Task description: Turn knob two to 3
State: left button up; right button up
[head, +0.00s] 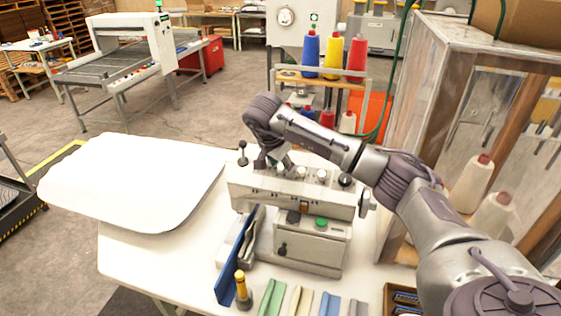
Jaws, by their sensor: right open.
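A pale machine (290,189) stands on the white table. Along its top is a row of small knobs, among them a light round knob (322,175) and a dark knob (345,180) at the right end. The numbers on them are too small to read. My right gripper (273,165) points down at the left part of this row, open. It hides part of the machine's top, and I cannot tell whether it touches a knob. My left gripper is not in view.
A glass-sided cabinet (425,95) stands close on the right. Thread cones (332,55) stand behind.

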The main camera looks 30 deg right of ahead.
grip_shut()
dwell(0.4)
jog(key=shift+f+m+b, duration=0.15)
jog(key=shift+m+b, duration=0.7)
jog(key=shift+m, duration=0.15)
jog(key=m+b, duration=0.2)
jog(key=m, duration=0.1)
jog(key=m+b, duration=0.2)
jog(key=m, duration=0.2)
jog(key=shift+g, duration=0.3)
jog(key=shift+m+y+b, duration=0.3)
jog(key=shift+m+b, duration=0.4)
jog(key=shift+m, duration=0.7)
jog(key=shift+r, duration=0.2)
